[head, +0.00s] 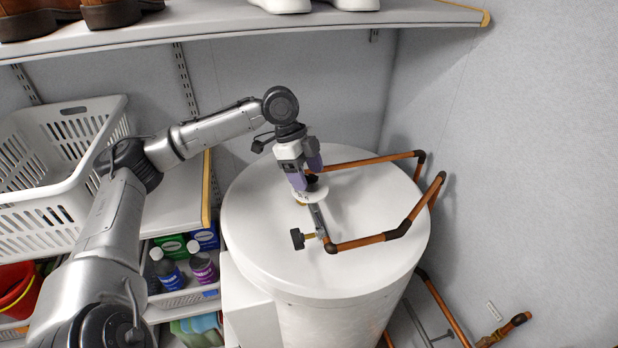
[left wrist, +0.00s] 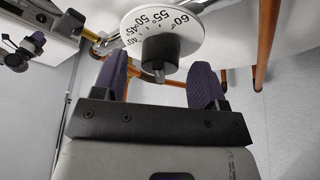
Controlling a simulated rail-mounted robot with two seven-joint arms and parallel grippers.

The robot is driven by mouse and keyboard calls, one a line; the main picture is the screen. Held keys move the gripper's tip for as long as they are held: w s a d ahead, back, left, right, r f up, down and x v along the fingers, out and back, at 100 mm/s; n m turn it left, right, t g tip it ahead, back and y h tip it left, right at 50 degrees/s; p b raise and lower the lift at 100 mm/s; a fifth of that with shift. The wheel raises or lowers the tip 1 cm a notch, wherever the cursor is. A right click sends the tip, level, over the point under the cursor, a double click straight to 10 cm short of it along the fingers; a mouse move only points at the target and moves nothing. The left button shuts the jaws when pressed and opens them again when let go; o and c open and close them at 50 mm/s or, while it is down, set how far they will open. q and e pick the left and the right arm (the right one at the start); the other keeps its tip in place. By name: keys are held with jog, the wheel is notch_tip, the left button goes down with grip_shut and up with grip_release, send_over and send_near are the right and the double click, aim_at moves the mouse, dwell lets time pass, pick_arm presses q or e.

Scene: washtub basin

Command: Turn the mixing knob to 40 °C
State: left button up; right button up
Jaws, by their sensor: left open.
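The mixing knob (left wrist: 160,53) is a black cylinder at the centre of a round white dial (left wrist: 165,17). Marks from 40 to 60 show on the dial in the left wrist view; the knob's exact setting cannot be read. In the head view the dial (head: 312,195) sits on the copper pipework above the white tank, partly hidden by my gripper. My left gripper (head: 309,175) comes down over it from above. Its two purple fingers (left wrist: 161,68) are open, one on each side of the knob, with visible gaps. My right gripper is not in view.
A white tank (head: 380,265) stands below, with copper pipes (head: 358,242) over its top. A black valve handle (head: 297,239) is just in front of the dial. A shelf (head: 250,20) with shoes hangs above; a white basket (head: 45,150) is at left.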

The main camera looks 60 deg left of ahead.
pick_arm(q)
jog(key=shift+x, duration=0.75)
jog(key=shift+c, duration=0.5)
jog(key=c, duration=0.8)
